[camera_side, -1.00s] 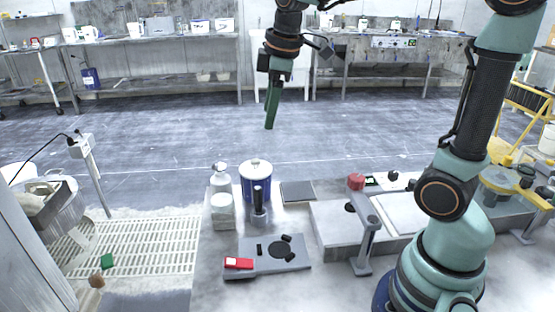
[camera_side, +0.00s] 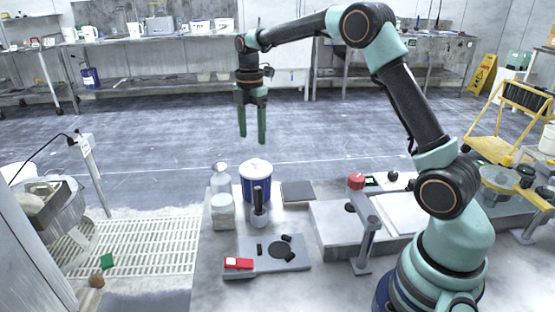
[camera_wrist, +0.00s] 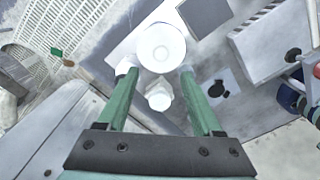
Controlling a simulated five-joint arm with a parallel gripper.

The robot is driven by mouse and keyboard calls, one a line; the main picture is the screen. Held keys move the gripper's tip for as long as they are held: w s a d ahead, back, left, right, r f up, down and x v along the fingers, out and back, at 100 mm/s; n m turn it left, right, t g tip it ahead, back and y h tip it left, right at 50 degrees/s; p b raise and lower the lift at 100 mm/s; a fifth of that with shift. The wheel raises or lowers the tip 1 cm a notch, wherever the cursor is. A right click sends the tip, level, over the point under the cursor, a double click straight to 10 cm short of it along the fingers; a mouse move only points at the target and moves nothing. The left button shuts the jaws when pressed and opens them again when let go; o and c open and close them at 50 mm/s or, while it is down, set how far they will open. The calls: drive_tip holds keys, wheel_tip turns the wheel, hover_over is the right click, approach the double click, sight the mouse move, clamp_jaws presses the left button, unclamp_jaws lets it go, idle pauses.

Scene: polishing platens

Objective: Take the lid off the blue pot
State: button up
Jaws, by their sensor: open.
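The blue pot (camera_side: 262,188) stands upright near the back left of the bench. Its white lid (camera_side: 255,165), with a small knob on top, sits on it. In the wrist view the lid (camera_wrist: 161,47) is a white disc seen from above, beyond and between the fingertips. My gripper (camera_side: 250,140) points down, open and empty, in the air above the pot and apart from it. In the wrist view my gripper (camera_wrist: 157,73) shows two green fingers spread wide.
A grey board (camera_side: 290,262) with a red block lies nearer. The air around the gripper is clear.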

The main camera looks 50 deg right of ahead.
sight(255, 161)
drive_tip(key=shift+d+f, duration=0.15)
drive_tip(key=shift+f, duration=3.75)
clamp_jaws()
